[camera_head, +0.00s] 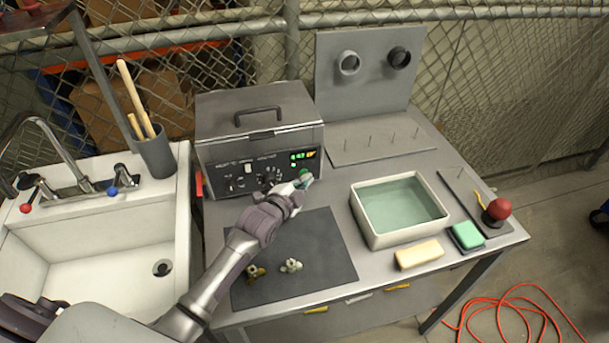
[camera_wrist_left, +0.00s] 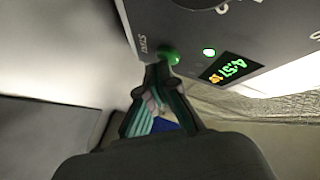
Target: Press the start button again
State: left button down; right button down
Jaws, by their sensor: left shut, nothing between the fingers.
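The green start button (camera_head: 305,174) is at the lower right of the grey machine's front panel. It also shows in the left wrist view (camera_wrist_left: 169,54), beside the word START. My left gripper (camera_head: 298,183) is shut and empty, with its fingertips right at the button. In the left wrist view the closed fingertips (camera_wrist_left: 159,72) overlap the button's lower edge. I cannot tell whether they touch it or push it in. A small lamp (camera_wrist_left: 209,52) is lit beside the button, and the display (camera_wrist_left: 229,68) shows lit green and orange digits. My right gripper is not in view.
The machine (camera_head: 259,128) has a closed lid with a handle. A dark mat (camera_head: 310,240) with two small metal fittings lies in front. A water-filled white tray (camera_head: 378,236), a yellow sponge (camera_head: 419,254) and a red ball-topped object (camera_head: 498,210) stand to the right. A sink (camera_head: 95,240) is left.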

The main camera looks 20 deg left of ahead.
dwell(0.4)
pick_arm(q)
jog(key=shift+s+d+p, duration=0.45)
jog(key=shift+s+p, duration=0.15)
jog(key=shift+s, duration=0.1)
jog(key=shift+s+d+p, duration=0.2)
jog(key=shift+s+p, duration=0.1)
jog(key=shift+s+d+p, duration=0.55)
jog(key=shift+s+d, duration=0.05)
jog(key=shift+s, duration=0.3)
jog(key=shift+s+d+p, duration=0.5)
jog(key=shift+s+d, duration=0.1)
jog(key=shift+s, duration=0.25)
